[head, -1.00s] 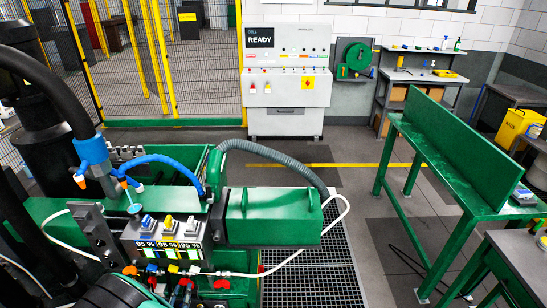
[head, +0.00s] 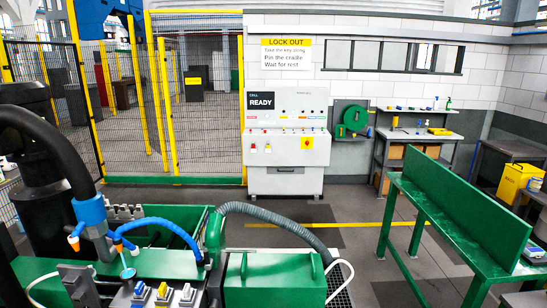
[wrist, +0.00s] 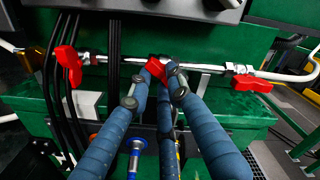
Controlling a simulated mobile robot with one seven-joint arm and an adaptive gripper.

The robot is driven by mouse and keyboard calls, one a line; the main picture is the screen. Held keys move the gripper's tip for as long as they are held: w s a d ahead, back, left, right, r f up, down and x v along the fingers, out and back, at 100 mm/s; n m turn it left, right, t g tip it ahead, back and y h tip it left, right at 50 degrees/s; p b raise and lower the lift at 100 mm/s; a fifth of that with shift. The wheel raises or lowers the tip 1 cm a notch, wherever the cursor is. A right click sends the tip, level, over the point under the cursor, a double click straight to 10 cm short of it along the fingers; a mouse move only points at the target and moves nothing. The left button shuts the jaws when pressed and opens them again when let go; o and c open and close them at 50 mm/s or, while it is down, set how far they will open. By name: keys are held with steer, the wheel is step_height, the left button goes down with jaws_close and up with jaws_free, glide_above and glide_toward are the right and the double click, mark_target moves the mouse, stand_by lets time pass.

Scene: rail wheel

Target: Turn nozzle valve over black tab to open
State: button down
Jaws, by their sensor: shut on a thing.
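In the wrist view a row of red valve handles sits on a silver pipe across a green machine face. The middle red handle (wrist: 157,68) is between the tips of my gripper (wrist: 158,76), whose blue padded fingers are closed on it. The left red handle (wrist: 69,66) hangs tilted down. The right red handle (wrist: 252,84) lies roughly along the pipe. I cannot make out a black tab; the fingers cover the area below the middle handle. My gripper and the red handles are not in the head view now.
Black cables (wrist: 66,50) run down beside the left handle. A blue-ringed metal fitting (wrist: 135,150) stands below the fingers. A green bench (head: 455,220) stands right, with open floor before the READY cabinet (head: 288,180).

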steer(key=shift+w+d+r, duration=0.1)
steer(key=shift+d+r, duration=0.1)
steer(key=shift+d, duration=0.15)
steer(key=shift+d+f+n+p, duration=0.1)
steer(key=shift+n+p, duration=1.05)
steer(key=shift+n, duration=1.05)
steer(key=n+p, duration=0.1)
steer(key=n, duration=0.2)
steer(key=shift+d+n+p, duration=0.1)
steer(key=shift+n+p, duration=0.2)
steer(key=shift+p, duration=0.05)
steer(key=c, duration=1.7)
jaws_free()
steer(key=shift+d, duration=0.1)
steer(key=shift+s+a, duration=0.2)
